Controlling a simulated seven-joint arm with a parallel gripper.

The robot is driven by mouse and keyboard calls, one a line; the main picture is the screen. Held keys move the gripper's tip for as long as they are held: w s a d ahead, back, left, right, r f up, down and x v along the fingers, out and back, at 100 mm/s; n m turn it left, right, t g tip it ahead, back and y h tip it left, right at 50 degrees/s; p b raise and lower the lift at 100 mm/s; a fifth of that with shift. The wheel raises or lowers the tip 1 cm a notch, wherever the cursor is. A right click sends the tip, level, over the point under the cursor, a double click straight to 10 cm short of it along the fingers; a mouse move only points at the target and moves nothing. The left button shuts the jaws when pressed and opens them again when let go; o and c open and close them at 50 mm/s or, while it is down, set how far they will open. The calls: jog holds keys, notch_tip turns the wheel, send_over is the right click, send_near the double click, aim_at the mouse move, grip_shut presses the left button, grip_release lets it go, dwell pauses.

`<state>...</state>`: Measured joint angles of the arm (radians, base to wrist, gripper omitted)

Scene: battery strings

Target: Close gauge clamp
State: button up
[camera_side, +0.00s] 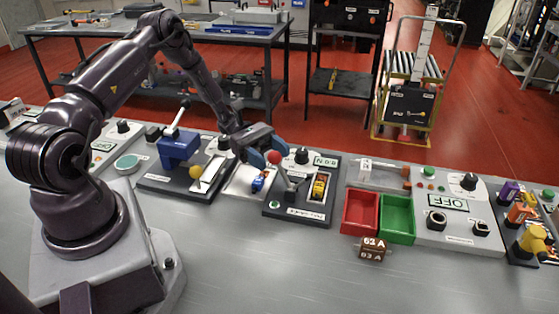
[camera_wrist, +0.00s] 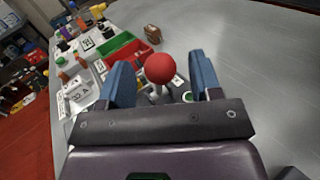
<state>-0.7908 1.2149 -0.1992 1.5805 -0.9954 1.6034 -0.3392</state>
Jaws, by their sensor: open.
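A red ball knob (camera_side: 274,157) tops a lever on a dark station panel (camera_side: 297,212), which also has a dial, a small display and a slot with a yellow part (camera_side: 319,186). I cannot read the label well enough to tell whether this is the gauge clamp. My gripper (camera_side: 266,144) is open at the knob. In the wrist view the red knob (camera_wrist: 160,68) stands between the two blue fingers of my gripper (camera_wrist: 161,80), with gaps on both sides. The lever's lower part is largely hidden in the wrist view.
Left of it stand a blue block (camera_side: 179,148) and a yellow knob (camera_side: 196,172) on another panel. A small blue item (camera_side: 258,181) lies near the lever. A red bin (camera_side: 360,212), a green bin (camera_side: 397,217) and a brown block (camera_side: 373,249) are to the right. The front table is clear.

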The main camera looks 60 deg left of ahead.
aim_at(280, 160)
jog(key=shift+w+d, duration=0.15)
jog(key=shift+d, duration=0.7)
jog(key=shift+w+d, duration=0.15)
jog(key=shift+d, duration=0.65)
grip_shut()
jog(key=shift+w+r, duration=0.1)
jog(key=shift+w+d+f+n+g+y, duration=0.2)
jog(key=shift+w+d+n+g+y, duration=0.55)
jog(key=shift+y, duration=0.5)
jog(key=shift+w+d+f+n+g+y, duration=0.25)
jog(key=shift+w+d+n+g+y, duration=0.35)
jog(key=shift+w+d+y, duration=0.55)
jog(key=shift+w+d+f+n+g+y, duration=0.2)
jog(key=shift+w+d+n+g+y, duration=0.5)
jog(key=shift+y, duration=0.7)
